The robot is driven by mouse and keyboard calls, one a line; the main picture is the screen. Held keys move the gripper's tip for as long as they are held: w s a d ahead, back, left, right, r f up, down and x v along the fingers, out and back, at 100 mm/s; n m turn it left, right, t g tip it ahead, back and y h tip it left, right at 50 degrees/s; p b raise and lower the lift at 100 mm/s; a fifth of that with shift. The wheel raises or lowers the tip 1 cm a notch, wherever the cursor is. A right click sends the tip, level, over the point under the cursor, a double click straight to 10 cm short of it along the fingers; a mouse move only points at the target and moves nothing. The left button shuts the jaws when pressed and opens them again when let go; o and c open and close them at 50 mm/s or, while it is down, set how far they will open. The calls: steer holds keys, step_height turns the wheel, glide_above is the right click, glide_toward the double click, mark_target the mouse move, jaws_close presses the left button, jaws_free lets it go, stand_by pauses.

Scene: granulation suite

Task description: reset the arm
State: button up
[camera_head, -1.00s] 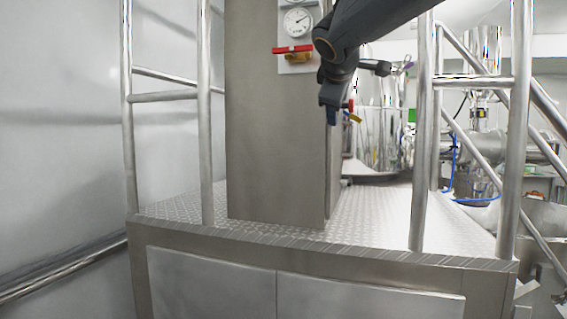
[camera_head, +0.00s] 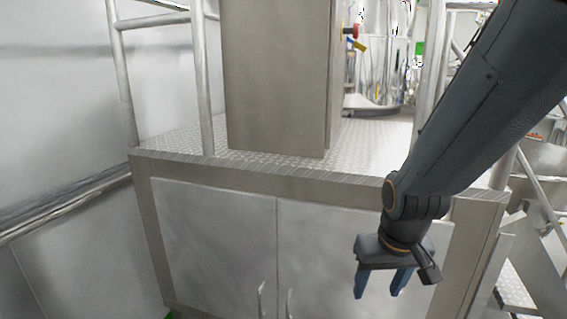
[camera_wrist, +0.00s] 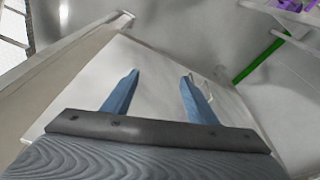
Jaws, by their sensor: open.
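My gripper (camera_head: 379,292) hangs at the lower right of the head view, in front of the platform's cabinet doors. Its two blue fingers point down and stand apart, with nothing between them. In the wrist view my gripper (camera_wrist: 158,84) also shows open and empty, with a pale panel beyond the fingertips. My arm reaches in from the upper right of the head view and covers part of the platform's right side.
A metal platform with a tread-plate top (camera_head: 180,143) has cabinet doors (camera_head: 215,235) below. A steel column (camera_head: 280,80) stands on it. A railing post (camera_head: 203,90) rises at left and steel stairs (camera_head: 515,285) stand at right. A green bar (camera_wrist: 260,60) shows in the wrist view.

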step_height(320, 180, down, 12)
steer(key=s+g+b, duration=0.2)
steer(key=b, duration=0.8)
steer(key=shift+s+f, duration=0.15)
steer(key=shift+s, duration=0.05)
